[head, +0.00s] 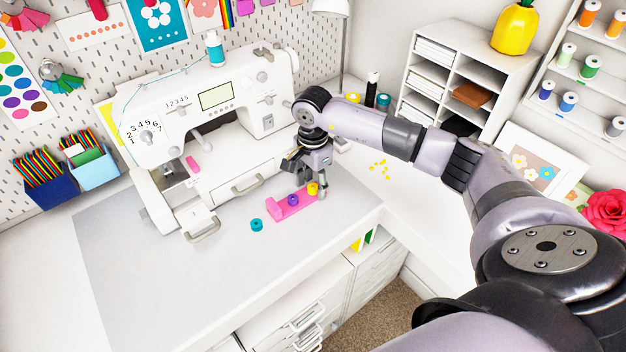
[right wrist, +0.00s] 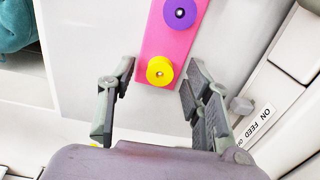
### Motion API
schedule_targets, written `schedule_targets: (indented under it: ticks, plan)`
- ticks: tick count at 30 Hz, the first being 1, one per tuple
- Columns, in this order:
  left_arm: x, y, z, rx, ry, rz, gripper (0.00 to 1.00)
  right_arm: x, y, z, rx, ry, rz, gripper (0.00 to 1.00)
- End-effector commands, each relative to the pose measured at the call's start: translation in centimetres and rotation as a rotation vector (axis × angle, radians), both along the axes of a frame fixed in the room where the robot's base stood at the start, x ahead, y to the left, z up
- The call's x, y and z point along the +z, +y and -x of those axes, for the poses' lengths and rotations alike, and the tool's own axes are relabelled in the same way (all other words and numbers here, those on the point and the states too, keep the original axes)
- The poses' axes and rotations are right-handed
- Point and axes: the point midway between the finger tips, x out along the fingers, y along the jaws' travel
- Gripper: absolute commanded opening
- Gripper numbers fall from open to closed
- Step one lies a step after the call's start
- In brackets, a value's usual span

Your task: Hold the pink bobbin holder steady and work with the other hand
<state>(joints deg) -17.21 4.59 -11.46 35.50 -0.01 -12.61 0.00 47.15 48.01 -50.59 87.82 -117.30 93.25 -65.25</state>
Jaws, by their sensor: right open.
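The pink bobbin holder (head: 280,210) lies on the grey mat in front of the sewing machine. A purple bobbin (head: 293,200) and a yellow bobbin (head: 312,188) sit on it. A teal bobbin (head: 256,225) lies on the mat to the left of the holder. My right gripper (head: 307,180) is over the holder's yellow-bobbin end. In the right wrist view, its open fingers (right wrist: 160,68) stand either side of the end of the holder (right wrist: 165,42) with the yellow bobbin (right wrist: 159,71), with gaps on both sides. My left gripper is not in view.
The white sewing machine (head: 215,100) stands close behind the holder and gripper. A white cubby shelf (head: 450,80) is at the back right, with small yellow pieces (head: 379,168) on the side counter. The mat's left and front (head: 160,280) are clear.

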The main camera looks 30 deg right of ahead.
Motion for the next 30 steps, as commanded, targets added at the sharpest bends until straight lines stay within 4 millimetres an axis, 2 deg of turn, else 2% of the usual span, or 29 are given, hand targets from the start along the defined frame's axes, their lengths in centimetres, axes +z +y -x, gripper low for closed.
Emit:
schedule_targets:
  ticks: [7, 27, 30]
  plan:
    - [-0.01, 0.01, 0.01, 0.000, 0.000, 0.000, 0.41, -0.11, 0.00, 0.02, 0.000, 0.001, 0.000, 0.46]
    - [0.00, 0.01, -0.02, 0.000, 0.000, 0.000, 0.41, -0.06, -0.02, 0.02, -0.001, 0.001, 0.000, 0.01]
    - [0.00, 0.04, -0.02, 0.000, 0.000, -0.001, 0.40, -0.06, -0.02, 0.02, -0.001, 0.001, 0.000, 0.00]
